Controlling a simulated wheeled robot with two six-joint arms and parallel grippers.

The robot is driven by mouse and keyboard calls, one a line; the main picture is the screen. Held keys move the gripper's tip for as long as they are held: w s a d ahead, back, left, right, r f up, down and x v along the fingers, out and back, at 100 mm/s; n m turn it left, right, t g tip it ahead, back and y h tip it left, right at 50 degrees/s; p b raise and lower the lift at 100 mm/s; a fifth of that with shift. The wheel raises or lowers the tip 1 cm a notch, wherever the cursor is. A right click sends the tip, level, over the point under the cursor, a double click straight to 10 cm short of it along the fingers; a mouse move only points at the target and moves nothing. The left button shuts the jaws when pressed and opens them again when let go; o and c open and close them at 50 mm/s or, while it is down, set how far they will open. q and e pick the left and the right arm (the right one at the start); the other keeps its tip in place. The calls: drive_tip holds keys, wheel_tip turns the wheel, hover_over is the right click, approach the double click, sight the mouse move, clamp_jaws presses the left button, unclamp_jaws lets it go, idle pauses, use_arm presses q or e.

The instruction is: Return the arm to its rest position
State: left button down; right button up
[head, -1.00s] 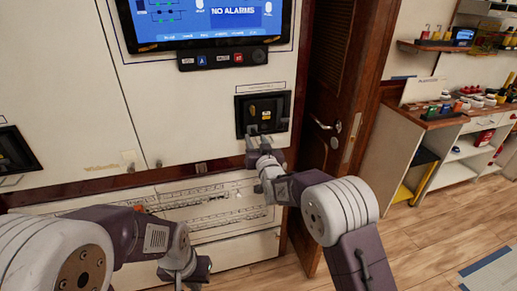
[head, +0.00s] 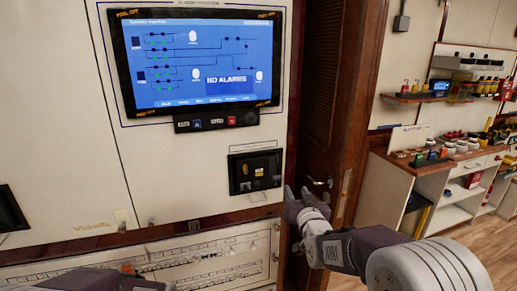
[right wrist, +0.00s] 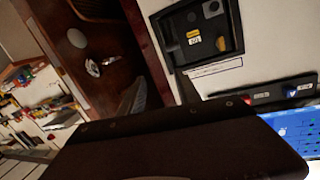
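My right arm (head: 350,250) reaches in from the lower right in the head view. Its gripper (head: 299,192) is in front of the wooden door's edge, right of and a little below the dark recessed switch panel (head: 254,172). Its two fingertips look apart, with nothing seen between them. In the right wrist view one grey finger (right wrist: 133,100) shows, and a large dark part of my own arm hides much of the lower picture. My left arm (head: 95,282) shows only as a strip at the bottom left; its gripper is out of view.
A blue screen (head: 200,62) reading "NO ALARMS" is on the white cabinet, above a button strip (head: 216,121). A wooden door (head: 325,110) with a metal handle (head: 319,182) stands close behind the right gripper. A cluttered shelf unit (head: 440,160) is at the right, with open floor before it.

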use_arm(q)
wheel_tip(320, 180, up, 3)
drive_tip(key=shift+s+r+p, duration=0.1)
drive_tip(key=shift+s+p, duration=0.05)
drive_tip(key=shift+p, duration=0.55)
use_arm(e)
drive_tip(key=s+d+f+g, duration=0.2)
drive_tip(key=s+f+g, duration=0.3)
drive_tip(key=s, duration=0.5)
drive_tip(key=s+d+f+g, duration=0.2)
drive_tip(key=s+f+g, duration=0.3)
drive_tip(key=s+f, duration=0.3)
drive_tip(key=s+d+f+g+h, duration=0.1)
drive_tip(key=s+d+f+g, duration=0.2)
drive_tip(key=s, duration=1.1)
wheel_tip(320, 180, down, 4)
drive_tip(key=g, duration=0.2)
drive_tip(key=shift+s+g, duration=0.2)
drive_tip(key=shift+g, duration=0.2)
drive_tip(key=shift+r, duration=0.1)
